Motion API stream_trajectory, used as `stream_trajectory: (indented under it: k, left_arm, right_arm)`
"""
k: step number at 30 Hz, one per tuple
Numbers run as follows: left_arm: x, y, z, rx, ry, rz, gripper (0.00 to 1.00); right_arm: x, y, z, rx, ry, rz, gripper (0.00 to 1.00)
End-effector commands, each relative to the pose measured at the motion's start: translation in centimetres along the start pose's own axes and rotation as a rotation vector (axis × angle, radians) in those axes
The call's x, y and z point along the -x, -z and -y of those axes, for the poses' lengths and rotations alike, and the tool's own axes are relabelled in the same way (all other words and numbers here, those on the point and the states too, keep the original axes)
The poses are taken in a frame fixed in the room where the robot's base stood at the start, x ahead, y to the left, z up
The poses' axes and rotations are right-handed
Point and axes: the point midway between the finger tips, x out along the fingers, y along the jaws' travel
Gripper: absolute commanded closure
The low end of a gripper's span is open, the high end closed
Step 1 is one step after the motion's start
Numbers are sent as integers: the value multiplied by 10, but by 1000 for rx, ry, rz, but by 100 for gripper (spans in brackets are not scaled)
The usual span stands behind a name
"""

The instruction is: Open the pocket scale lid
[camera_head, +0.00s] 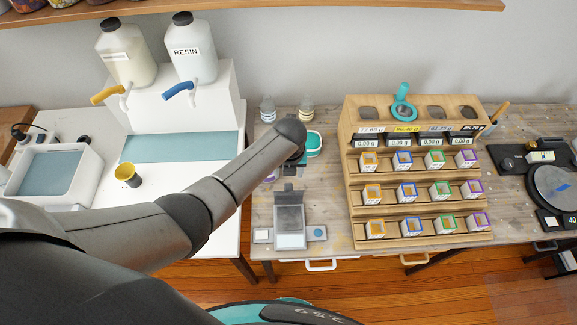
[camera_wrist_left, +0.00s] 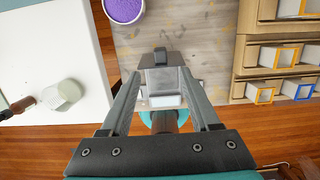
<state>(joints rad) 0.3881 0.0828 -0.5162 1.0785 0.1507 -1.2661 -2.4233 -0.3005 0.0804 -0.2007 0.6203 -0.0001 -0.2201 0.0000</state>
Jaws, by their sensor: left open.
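The pocket scale (camera_head: 290,220) lies on the grey-wood worktable, left of the wooden rack. It has a dark tab at its back, a grey panel and a paler strip at its front edge. I cannot tell for sure how far its lid stands open. In the left wrist view the scale (camera_wrist_left: 164,80) shows beyond my left gripper (camera_wrist_left: 160,74), between its two fingers in the picture. The fingers are spread and hold nothing; the height gap to the scale is unclear. In the head view my left arm hides most of this gripper. My right gripper is not visible.
A purple-filled cup (camera_wrist_left: 123,8) stands behind and left of the scale. The wooden rack (camera_head: 351,190) holds several small boxes. A white table (camera_head: 222,225) with resin jugs (camera_head: 190,55) is at left.

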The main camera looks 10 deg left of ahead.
Motion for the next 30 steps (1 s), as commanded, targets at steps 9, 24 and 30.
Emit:
stream_trajectory:
  k: [9, 24, 30]
  left_arm:
    - [22, 0, 0, 1, 0, 0, 38]
    - [25, 0, 0, 1, 0, 0, 38]
    - [25, 0, 0, 1, 0, 0, 38]
  right_arm:
    - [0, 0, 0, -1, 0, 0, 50]
    - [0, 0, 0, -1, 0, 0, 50]
    - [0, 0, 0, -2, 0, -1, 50]
